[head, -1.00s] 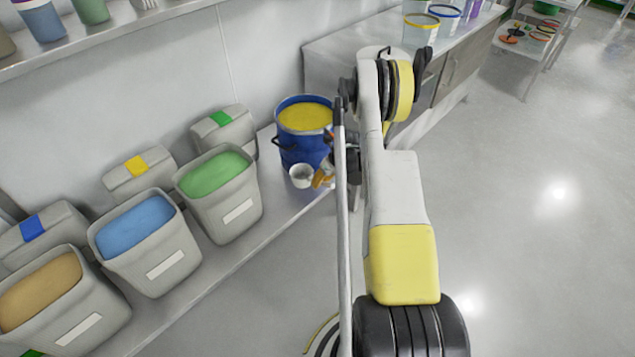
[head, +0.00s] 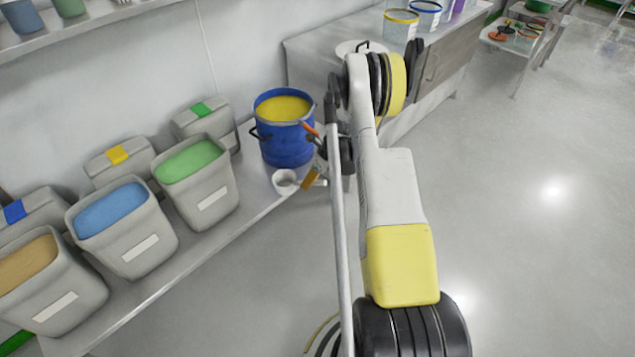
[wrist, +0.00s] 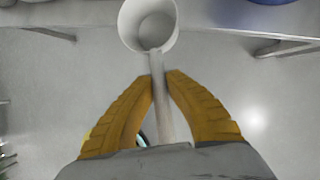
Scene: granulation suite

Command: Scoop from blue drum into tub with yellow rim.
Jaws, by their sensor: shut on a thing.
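The blue drum (head: 287,146), filled with yellow material, stands on the low shelf in the head view; a sliver of blue shows at the top of the wrist view (wrist: 268,1). My gripper (wrist: 160,78) is shut on the handle of a white scoop (wrist: 143,25). The scoop's cup looks empty in the wrist view. In the head view the scoop (head: 285,181) hangs below and in front of the drum, near the shelf's front edge. The tub with yellow rim (head: 401,24) stands on the counter at the back; its contents are not clear.
A blue-rimmed tub (head: 426,13) stands right of the yellow-rimmed one. Open grey bins with green (head: 190,160), blue (head: 111,208) and tan (head: 26,256) contents line the low shelf.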

